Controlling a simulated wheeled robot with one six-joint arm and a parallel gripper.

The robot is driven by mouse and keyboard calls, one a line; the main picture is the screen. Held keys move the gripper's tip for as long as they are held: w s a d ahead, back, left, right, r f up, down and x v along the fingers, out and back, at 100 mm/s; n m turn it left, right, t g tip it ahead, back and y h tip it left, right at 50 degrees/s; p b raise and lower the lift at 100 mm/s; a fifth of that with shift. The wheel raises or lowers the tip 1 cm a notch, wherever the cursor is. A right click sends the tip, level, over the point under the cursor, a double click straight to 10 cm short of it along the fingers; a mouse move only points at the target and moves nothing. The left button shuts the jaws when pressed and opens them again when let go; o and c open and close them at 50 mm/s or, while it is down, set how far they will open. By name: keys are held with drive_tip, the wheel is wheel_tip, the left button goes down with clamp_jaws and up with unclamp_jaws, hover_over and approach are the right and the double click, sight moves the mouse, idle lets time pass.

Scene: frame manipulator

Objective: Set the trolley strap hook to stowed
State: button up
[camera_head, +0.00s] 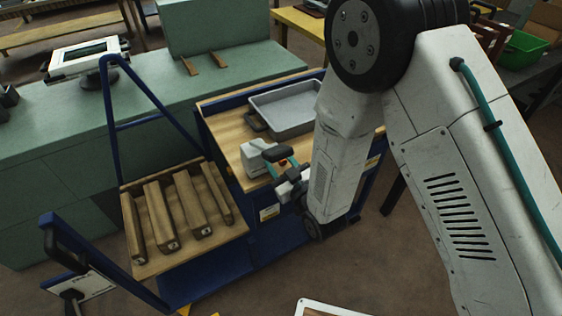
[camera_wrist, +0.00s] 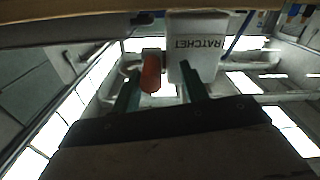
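The trolley (camera_head: 225,132) has a blue frame and a wooden top. A white housing (camera_head: 254,159) with a dark rounded handle sits at its near edge. In the wrist view a white block marked RATCHET (camera_wrist: 197,45), its lettering upside down, is just beyond the fingers. A red-orange piece (camera_wrist: 151,73) beside it lies between the two green fingers of my gripper (camera_wrist: 160,90). The fingers are apart, with a gap on the right of the red piece. My gripper is also at the trolley's edge in the head view (camera_head: 282,170). I cannot make out the strap hook's setting.
A grey tray (camera_head: 290,112) lies on the trolley top behind the housing. Several wooden beams (camera_head: 178,213) rest on a lower wooden deck to the left, within blue posts. A green bench (camera_head: 60,135) stands behind.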

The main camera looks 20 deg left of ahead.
drive_tip(key=shift+w+d, duration=0.15)
drive_tip(key=shift+d, duration=0.1)
drive_tip(key=shift+s+d, duration=0.2)
drive_tip(key=v, duration=0.7)
drive_tip(key=shift+s, duration=0.1)
